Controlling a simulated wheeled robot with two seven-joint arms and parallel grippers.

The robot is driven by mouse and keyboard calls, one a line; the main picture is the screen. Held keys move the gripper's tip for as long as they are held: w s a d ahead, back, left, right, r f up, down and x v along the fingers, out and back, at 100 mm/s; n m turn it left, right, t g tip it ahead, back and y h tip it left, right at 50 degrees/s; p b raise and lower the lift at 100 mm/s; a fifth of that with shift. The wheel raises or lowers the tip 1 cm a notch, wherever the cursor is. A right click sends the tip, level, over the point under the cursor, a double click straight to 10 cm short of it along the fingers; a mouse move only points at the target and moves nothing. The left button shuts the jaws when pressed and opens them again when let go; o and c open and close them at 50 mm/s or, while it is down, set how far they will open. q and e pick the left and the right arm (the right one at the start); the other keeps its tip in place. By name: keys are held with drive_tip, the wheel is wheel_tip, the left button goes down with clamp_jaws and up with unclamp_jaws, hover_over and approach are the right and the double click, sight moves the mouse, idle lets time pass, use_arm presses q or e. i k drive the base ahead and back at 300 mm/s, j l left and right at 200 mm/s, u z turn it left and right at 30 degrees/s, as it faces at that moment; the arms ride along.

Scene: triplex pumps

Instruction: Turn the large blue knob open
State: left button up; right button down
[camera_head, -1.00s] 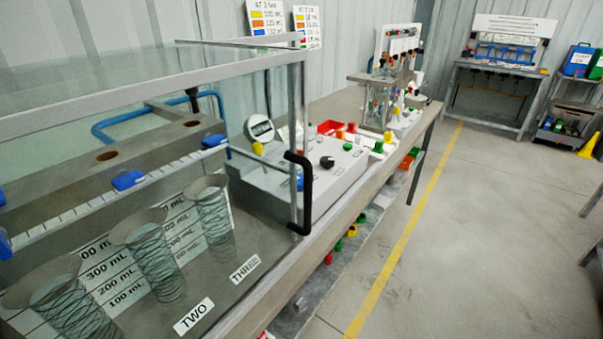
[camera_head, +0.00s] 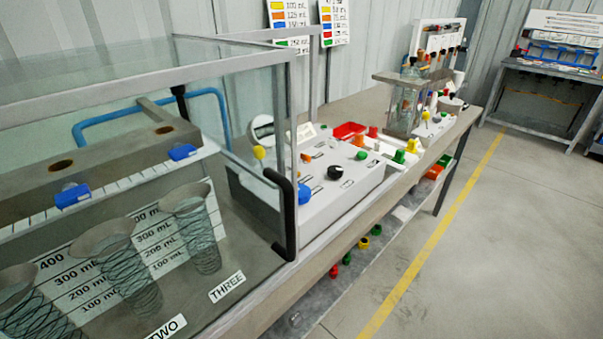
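A large blue knob (camera_head: 305,194) sits at the near left edge of the white control box (camera_head: 345,197). Small blue valve handles (camera_head: 72,195) and (camera_head: 183,152) sit on the grey beam inside the case. A black knob (camera_head: 335,172) and small coloured buttons are on top of the white box. Neither of my grippers is in view.
The glass case (camera_head: 140,70) with spring-shaped funnels (camera_head: 195,230) fills the left side. A bench (camera_head: 290,285) carries the box and a rack (camera_head: 408,100) farther back. The floor (camera_head: 500,260) to the right is clear, with a yellow line (camera_head: 430,245).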

sight(304, 191)
drive_tip(key=i+l+u, duration=0.25)
drive_tip(key=l, duration=0.25)
drive_tip(key=i+l+u, duration=0.1)
drive_tip(key=l+u, duration=0.15)
drive_tip(key=l, duration=0.2)
drive_tip(key=i+l+u, duration=0.1)
drive_tip(key=l+u, duration=0.15)
drive_tip(key=l, duration=0.3)
drive_tip(key=l+u, duration=0.25)
drive_tip(key=l, duration=0.3)
drive_tip(key=i, duration=0.05)
